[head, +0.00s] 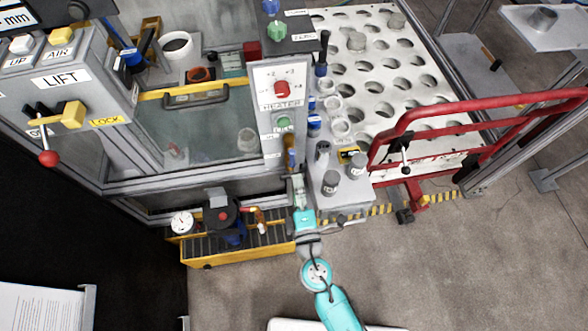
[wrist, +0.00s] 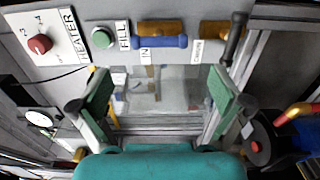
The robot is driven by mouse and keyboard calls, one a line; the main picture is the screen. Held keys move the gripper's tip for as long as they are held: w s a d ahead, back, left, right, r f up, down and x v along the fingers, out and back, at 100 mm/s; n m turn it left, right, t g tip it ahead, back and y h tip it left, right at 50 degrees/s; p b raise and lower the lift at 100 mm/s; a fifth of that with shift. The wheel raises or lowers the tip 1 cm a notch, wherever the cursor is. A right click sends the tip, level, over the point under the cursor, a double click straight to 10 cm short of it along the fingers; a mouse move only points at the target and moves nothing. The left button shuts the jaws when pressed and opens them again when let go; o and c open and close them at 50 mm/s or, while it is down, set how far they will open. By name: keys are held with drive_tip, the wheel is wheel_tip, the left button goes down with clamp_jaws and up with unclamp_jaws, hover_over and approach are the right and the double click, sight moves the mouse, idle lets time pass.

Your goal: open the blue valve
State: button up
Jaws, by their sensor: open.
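The blue valve is a blue lever handle (wrist: 163,42) on a brass body, on the light grey panel in the upper middle of the wrist view. It lies crosswise there, above a label reading "IN". In the head view a small part of the blue valve (head: 290,141) shows below the heater panel. My gripper (wrist: 158,92) is open and empty, with its green-padded fingers wide apart. The blue handle appears beyond the fingertips, between their lines, with no visible contact. In the head view my gripper (head: 298,188) is just below the valves.
A second brass valve (wrist: 218,29) with a dark handle sits right of the blue one. A green FILL button (wrist: 101,38) and red HEATER knob (wrist: 40,44) are left. A yellow tray (head: 240,252) with a gauge and pump stands lower left. Grey cylinders (head: 331,182) stand close to my gripper's right.

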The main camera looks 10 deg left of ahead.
drive_tip(key=v, duration=0.3)
drive_tip(key=shift+s, duration=0.15)
idle(0.5)
drive_tip(key=s+d+f+m+g+h, duration=0.1)
drive_tip(key=s+d+f+m+g, duration=0.2)
drive_tip(key=s+d+m, duration=0.85)
drive_tip(key=s+d+r+m+h, duration=0.2)
drive_tip(key=s+d+r+m, duration=0.2)
drive_tip(key=s, duration=0.4)
drive_tip(key=s+d+r+m+h, duration=0.2)
drive_tip(key=s+d+r+m, duration=0.2)
drive_tip(key=s+r+m, duration=0.2)
wheel_tip(320, 180, up, 2)
drive_tip(key=s, duration=0.2)
drive_tip(key=shift+s+d, duration=0.35)
drive_tip(key=shift+d, duration=0.05)
